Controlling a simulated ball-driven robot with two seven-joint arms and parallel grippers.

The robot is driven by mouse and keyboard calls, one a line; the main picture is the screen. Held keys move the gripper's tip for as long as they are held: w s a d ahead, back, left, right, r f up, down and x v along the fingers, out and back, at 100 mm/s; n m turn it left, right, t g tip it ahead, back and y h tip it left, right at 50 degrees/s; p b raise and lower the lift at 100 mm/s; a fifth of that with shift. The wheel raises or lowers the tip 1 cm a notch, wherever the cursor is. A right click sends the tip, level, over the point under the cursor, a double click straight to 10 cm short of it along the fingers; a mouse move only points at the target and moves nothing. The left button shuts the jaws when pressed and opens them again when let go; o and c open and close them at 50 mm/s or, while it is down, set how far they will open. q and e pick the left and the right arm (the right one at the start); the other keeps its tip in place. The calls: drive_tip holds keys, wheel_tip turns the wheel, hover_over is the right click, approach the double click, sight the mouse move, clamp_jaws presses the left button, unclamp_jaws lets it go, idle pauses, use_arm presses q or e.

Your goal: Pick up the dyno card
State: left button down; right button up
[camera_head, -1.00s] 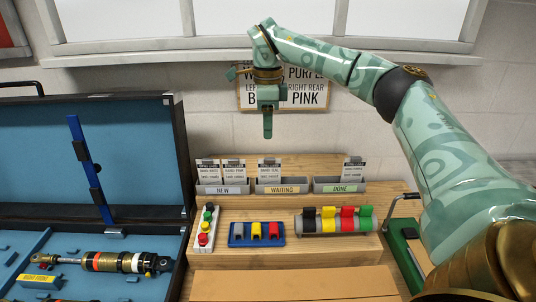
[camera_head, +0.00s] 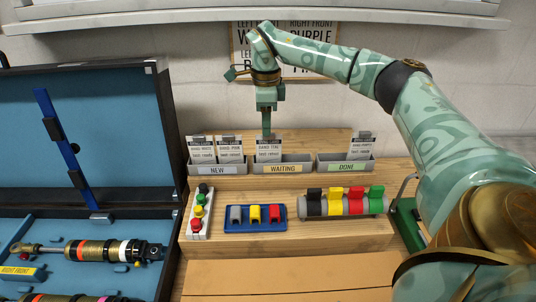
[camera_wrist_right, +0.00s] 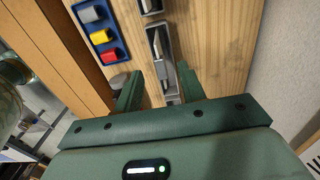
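Several white dyno cards stand in small grey trays on a wooden stand in the head view. Two cards (camera_head: 202,150) are in the NEW tray (camera_head: 218,169), one card (camera_head: 269,151) is in the WAITING tray (camera_head: 297,168), and one card (camera_head: 361,145) is in the DONE tray (camera_head: 330,168). My right gripper (camera_head: 266,130) points down over the WAITING card, its fingertips near the card's top edge. In the right wrist view its two fingers (camera_wrist_right: 160,90) are apart, with a grey tray (camera_wrist_right: 159,40) beyond them. No card is clearly held. My left gripper is out of view.
A blue holder (camera_head: 257,225) with coloured clips, a grey bar (camera_head: 345,206) with clips and a strip of coloured buttons (camera_head: 199,212) sit in front of the trays. An open blue-lined case (camera_head: 100,120) with shock absorbers (camera_head: 105,249) is at left.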

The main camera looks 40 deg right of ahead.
drive_tip(key=b, duration=0.2)
hover_over(269, 152)
wheel_tip(269, 152, down, 5)
drive_tip(key=shift+w+d, duration=0.1)
drive_tip(key=shift+f, duration=0.1)
drive_tip(key=shift+c, duration=0.7)
clamp_jaws()
drive_tip(key=shift+r, duration=0.25)
